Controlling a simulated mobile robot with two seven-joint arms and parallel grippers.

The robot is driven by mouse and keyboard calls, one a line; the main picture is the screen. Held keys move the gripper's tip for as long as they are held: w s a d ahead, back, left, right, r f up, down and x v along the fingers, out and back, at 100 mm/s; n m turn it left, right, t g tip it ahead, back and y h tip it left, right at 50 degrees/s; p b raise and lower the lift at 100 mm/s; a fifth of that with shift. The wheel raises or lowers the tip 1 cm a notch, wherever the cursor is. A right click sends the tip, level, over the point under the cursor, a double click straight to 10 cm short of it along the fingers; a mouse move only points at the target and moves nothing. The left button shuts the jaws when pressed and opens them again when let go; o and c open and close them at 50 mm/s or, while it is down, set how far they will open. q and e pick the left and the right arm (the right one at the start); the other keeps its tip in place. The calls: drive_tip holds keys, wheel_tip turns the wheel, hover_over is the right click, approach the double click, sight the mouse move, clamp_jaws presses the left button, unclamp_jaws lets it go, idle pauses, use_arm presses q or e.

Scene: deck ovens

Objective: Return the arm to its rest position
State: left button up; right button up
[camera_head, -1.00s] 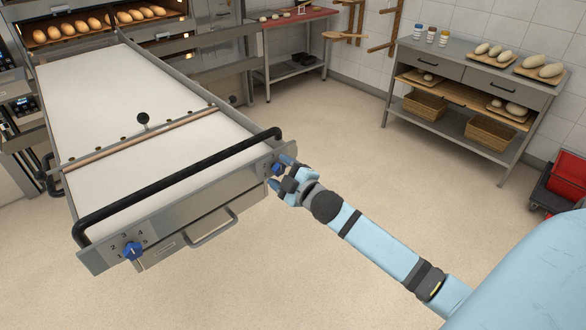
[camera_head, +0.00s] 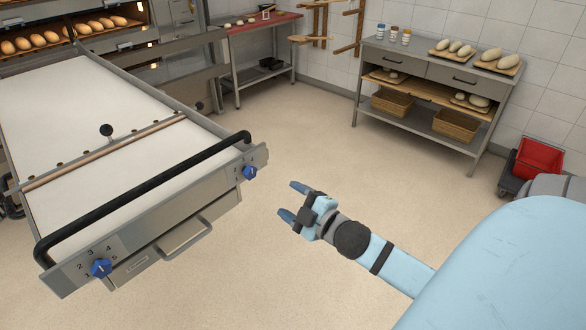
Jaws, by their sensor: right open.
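My right gripper (camera_head: 293,202) is open and empty, over bare floor in the middle of the head view. Its light blue arm (camera_head: 395,269) comes in from the lower right. The gripper is apart from the blue knob (camera_head: 250,173) at the right end of the loader's front panel, with a clear gap between them. My left gripper is not in view.
The loader (camera_head: 75,140) with a white belt, black handle bar (camera_head: 150,190) and second blue knob (camera_head: 101,268) fills the left. An oven with loaves (camera_head: 38,40) stands behind it. A steel table (camera_head: 440,65) with dough stands back right, near a red bin (camera_head: 538,158). The floor (camera_head: 310,130) between is clear.

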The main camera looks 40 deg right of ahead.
drive_tip(key=s+a+f+m+g+p, duration=0.3)
drive_tip(key=s+a+f, duration=0.3)
drive_tip(key=a, duration=0.3)
drive_tip(key=s+a+f+m+g+y+p, duration=0.1)
drive_tip(key=s+a+f+m+g+p, duration=0.3)
drive_tip(key=s+a+f+m+p, duration=0.1)
drive_tip(key=s+a+f+p, duration=0.1)
drive_tip(key=s+a+f, duration=0.1)
drive_tip(key=a+f, duration=0.1)
drive_tip(key=shift+s+a+m+y, duration=0.15)
drive_tip(key=shift+a+m+y, duration=0.15)
drive_tip(key=shift+a+m, duration=0.1)
drive_tip(key=shift+f, duration=0.1)
